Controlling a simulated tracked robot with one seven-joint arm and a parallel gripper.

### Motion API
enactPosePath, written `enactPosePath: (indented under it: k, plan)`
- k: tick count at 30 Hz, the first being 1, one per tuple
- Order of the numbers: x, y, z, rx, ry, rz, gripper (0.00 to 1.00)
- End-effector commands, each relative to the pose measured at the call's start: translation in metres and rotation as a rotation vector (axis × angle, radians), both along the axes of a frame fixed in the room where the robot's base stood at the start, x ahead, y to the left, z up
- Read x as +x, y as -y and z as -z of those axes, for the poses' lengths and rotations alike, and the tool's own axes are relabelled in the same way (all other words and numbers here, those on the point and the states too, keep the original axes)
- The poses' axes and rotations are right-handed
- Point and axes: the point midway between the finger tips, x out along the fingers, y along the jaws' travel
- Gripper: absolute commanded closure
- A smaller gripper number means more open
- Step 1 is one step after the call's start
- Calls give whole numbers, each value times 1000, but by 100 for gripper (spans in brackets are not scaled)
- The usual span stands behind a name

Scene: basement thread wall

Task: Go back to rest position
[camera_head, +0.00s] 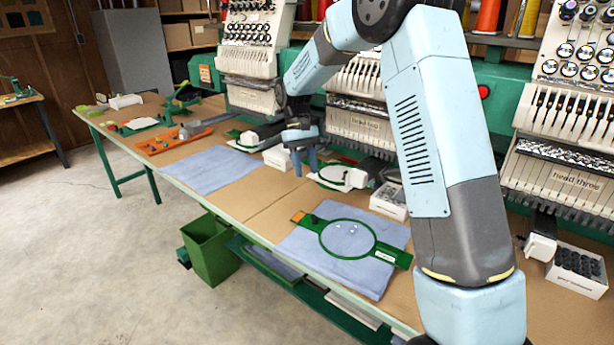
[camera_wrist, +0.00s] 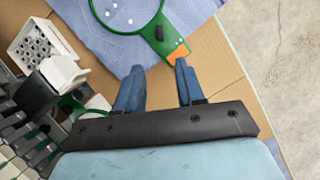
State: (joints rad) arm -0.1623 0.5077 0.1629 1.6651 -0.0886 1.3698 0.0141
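My arm reaches out over the long work table (camera_head: 262,205), and my gripper (camera_head: 304,168) points down above it, near the embroidery machine. In the wrist view my gripper (camera_wrist: 157,76) has its two blue fingers apart, with only bare brown table top between them. A green embroidery hoop (camera_head: 347,238) lies on a folded blue cloth (camera_head: 300,250) nearer to me than the gripper. In the wrist view the hoop (camera_wrist: 150,28) lies beyond the fingertips, with its orange-marked end close to them and a small dark piece on its rim.
Embroidery machine heads (camera_head: 255,50) line the table's back. White boxes of dark bobbins (camera_head: 388,200) stand below them. Another blue cloth (camera_head: 212,167) lies left. A green bin (camera_head: 210,248) stands beside the table's front edge. The concrete floor (camera_head: 85,250) at left is clear.

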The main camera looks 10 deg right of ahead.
Motion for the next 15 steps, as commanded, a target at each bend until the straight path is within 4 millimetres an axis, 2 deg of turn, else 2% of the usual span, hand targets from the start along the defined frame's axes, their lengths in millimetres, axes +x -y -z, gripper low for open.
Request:
enactPosePath:
  k: [11,15]
  plan:
    - [0,0,-3,0,2,1,62]
    - [-7,7,-17,4,29,9,62]
